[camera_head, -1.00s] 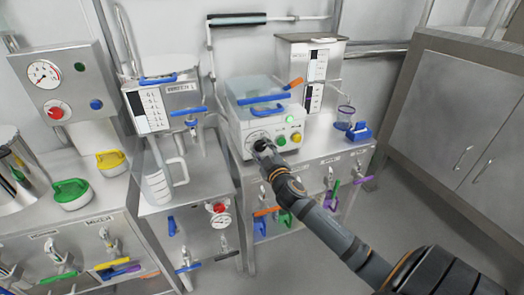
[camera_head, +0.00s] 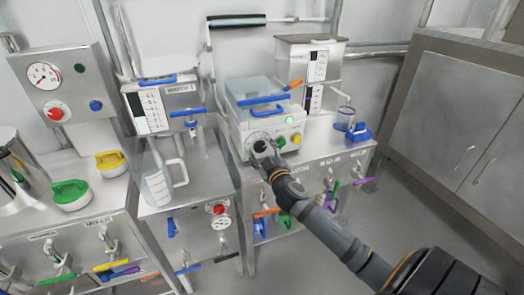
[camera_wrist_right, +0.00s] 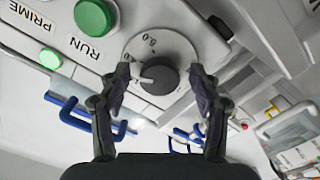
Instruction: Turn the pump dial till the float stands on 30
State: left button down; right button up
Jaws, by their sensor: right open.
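The pump dial (camera_head: 260,145) is a dark round knob on the front of the white pump box (camera_head: 236,140). In the right wrist view the dial (camera_wrist_right: 160,76) has a pale pointer on its left side and a white scale plate marked 5.0. My right gripper (camera_head: 268,157) is in front of the dial. In the wrist view its open fingers (camera_wrist_right: 161,78) stand either side of the knob, with gaps showing. Scale panels (camera_head: 318,66) with dark markings are on the tank behind; I cannot make out a float or its reading. My left gripper is out of view.
Blue handles (camera_head: 262,100) sit on the pump's lid.

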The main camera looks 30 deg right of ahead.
jog(key=v, duration=1.2)
